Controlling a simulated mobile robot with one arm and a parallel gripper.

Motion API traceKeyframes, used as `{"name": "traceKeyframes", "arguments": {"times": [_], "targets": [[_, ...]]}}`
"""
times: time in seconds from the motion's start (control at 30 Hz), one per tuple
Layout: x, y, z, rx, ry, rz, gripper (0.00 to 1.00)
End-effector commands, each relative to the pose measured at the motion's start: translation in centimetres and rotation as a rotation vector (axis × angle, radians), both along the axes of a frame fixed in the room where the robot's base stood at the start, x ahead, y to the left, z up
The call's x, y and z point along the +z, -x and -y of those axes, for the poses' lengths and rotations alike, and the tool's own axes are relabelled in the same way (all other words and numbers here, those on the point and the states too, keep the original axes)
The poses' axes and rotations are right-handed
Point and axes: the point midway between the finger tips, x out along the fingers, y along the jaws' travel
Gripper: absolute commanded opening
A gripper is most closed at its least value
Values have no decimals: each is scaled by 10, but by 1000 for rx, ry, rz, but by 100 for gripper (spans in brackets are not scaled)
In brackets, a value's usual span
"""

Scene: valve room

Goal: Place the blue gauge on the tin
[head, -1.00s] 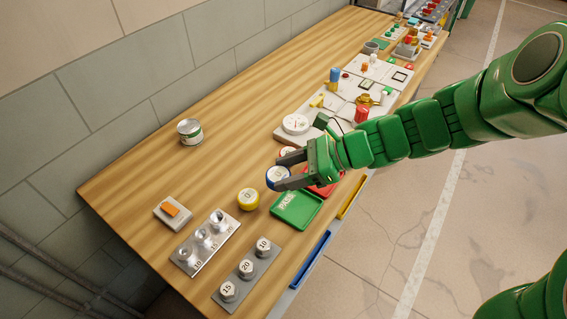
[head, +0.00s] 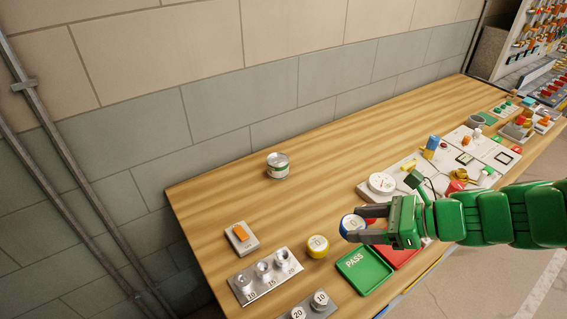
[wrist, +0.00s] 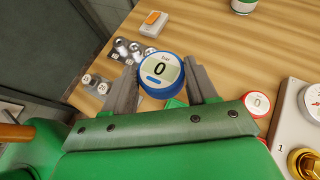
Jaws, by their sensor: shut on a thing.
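The blue gauge (wrist: 160,72), with a white face reading 0, is held between the fingers of my gripper (wrist: 160,88). In the head view the blue gauge (head: 352,226) is at the tips of my gripper (head: 366,222), above the bench near the green PASS tray. The tin (head: 278,166) is a small metal can with a green and white label. It stands upright on the bench near the wall, up and left of my gripper and apart from it. Its lower part also shows at the top of the wrist view (wrist: 243,5).
A yellow gauge (head: 317,246) stands left of the held gauge. The green PASS tray (head: 364,270) and a red tray lie in front. A block with an orange switch (head: 241,238) and weight racks are at left. Bare wood surrounds the tin.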

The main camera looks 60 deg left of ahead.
Motion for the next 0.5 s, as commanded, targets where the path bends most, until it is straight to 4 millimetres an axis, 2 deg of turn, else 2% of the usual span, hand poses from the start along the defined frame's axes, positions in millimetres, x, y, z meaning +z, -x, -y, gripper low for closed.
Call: {"name": "traceKeyframes", "arguments": {"times": [0.03, 0.23, 0.5], "targets": [[1, -5, -13, 2, 1, 3, 19], [11, -19, -60, -2, 7, 10, 19], [24, -25, -129, -3, 8, 10, 19]]}}
